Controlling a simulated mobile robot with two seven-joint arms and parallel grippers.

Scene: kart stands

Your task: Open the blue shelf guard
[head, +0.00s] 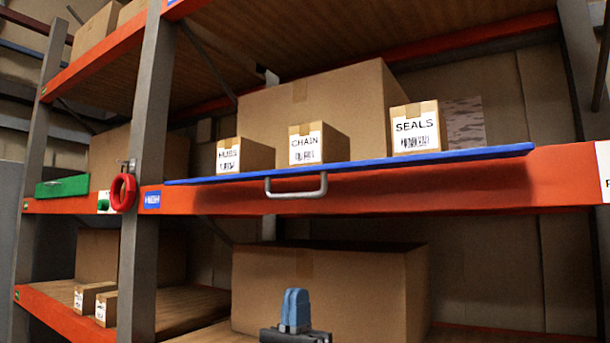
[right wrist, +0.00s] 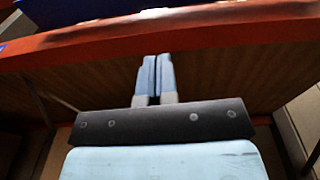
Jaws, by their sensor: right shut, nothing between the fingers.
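The blue shelf guard (head: 430,158) is a long thin blue strip along the top of the orange middle beam. It looks nearly edge-on, and the boxes behind it show above it. Its grey bar handle (head: 296,194) sits in front of the beam, left of the guard's middle. My right gripper (head: 294,308) is below the handle, apart from it, in front of the lower shelf. In the right wrist view its blue fingers (right wrist: 153,80) are together and empty, pointing toward the orange beam (right wrist: 150,40). My left gripper is not in view.
Small boxes labelled HUBS (head: 245,156), CHAIN (head: 318,144) and SEALS (head: 415,128) stand behind the guard. A red ring (head: 123,192) hangs by the left grey post (head: 147,120). A green guard (head: 62,187) is further left. A large carton (head: 350,285) fills the lower shelf.

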